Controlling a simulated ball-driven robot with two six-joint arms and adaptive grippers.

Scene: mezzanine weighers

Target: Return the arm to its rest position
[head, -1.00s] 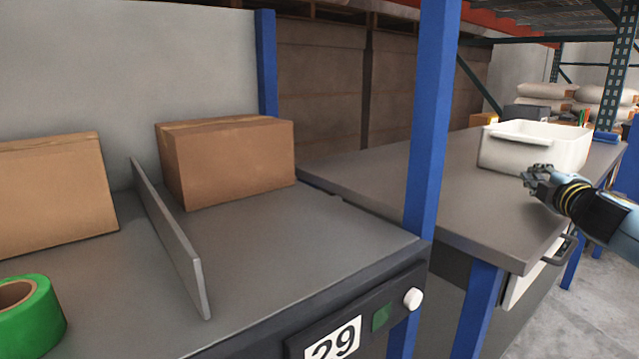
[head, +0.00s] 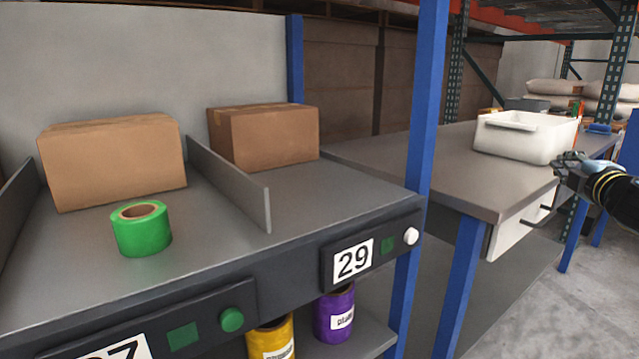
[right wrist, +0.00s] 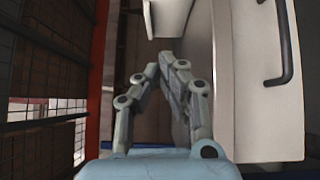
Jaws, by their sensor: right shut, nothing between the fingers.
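My right gripper (head: 568,167) is at the right edge of the head view, in front of the white bin and near the front of the grey table (head: 455,178). In the right wrist view my right gripper (right wrist: 160,68) has its fingers together with nothing between them. Beside it there are a white drawer front (right wrist: 262,70) and its dark handle (right wrist: 288,45). My left gripper does not show in the head view.
A white bin (head: 520,140) stands on the table. A shelf holds two cardboard boxes (head: 112,165) (head: 265,138), a divider (head: 230,183) and green tape (head: 142,230). A blue post (head: 424,120) stands between shelf and table. Yellow (head: 270,342) and purple (head: 335,318) rolls sit below.

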